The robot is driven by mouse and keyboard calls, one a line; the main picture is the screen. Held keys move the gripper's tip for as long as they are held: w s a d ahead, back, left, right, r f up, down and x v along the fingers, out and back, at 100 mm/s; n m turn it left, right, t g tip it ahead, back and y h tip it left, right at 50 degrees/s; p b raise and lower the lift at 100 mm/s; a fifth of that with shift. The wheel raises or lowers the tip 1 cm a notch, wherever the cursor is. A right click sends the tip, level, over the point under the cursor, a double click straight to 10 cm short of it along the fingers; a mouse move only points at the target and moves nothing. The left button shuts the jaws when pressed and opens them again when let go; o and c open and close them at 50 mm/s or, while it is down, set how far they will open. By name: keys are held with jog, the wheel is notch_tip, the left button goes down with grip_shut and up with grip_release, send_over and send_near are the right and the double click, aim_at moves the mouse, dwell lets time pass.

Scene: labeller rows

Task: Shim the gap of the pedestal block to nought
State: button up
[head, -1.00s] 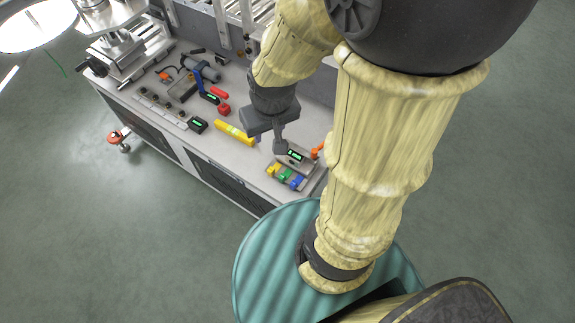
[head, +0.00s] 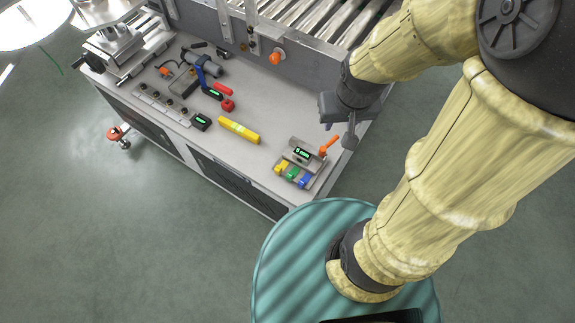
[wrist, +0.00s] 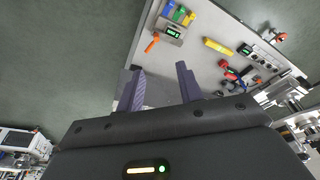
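The pedestal block (head: 298,163) is a grey metal block at the bench's front right corner, with a small green-lit display (head: 303,154) too small to read. An orange lever (head: 330,145) stands at its right. Yellow (head: 280,168), green (head: 292,173) and blue (head: 305,180) shim pieces sit in a row along its front. In the wrist view the display (wrist: 173,31) and the orange lever (wrist: 152,42) show beyond the fingers. My gripper (wrist: 162,72) is open and empty. In the head view my gripper (head: 338,132) hangs right of the block, apart from it.
A yellow level-like bar (head: 239,130) lies left of the block. Further left are a small display box (head: 201,122), a blue stand with red parts (head: 208,80) and a row of dark knobs. Rollers (head: 310,25) and a metal rail run behind. The bench front is clear.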

jog(key=shift+o, duration=0.4)
jog(key=shift+o, duration=0.2)
jog(key=shift+f, duration=0.1)
jog(key=m+g+b, duration=0.3)
jog(key=m+b, duration=0.5)
jog(key=b, duration=0.7)
send_over(278, 168)
notch_tip(278, 168, down, 28)
jog(key=f, duration=0.1)
jog(key=shift+s+r, duration=0.1)
jog(key=shift+r, duration=0.2)
notch_tip(278, 168, down, 17)
jog(key=shift+f+b, duration=0.2)
jog(key=shift+b, duration=0.45)
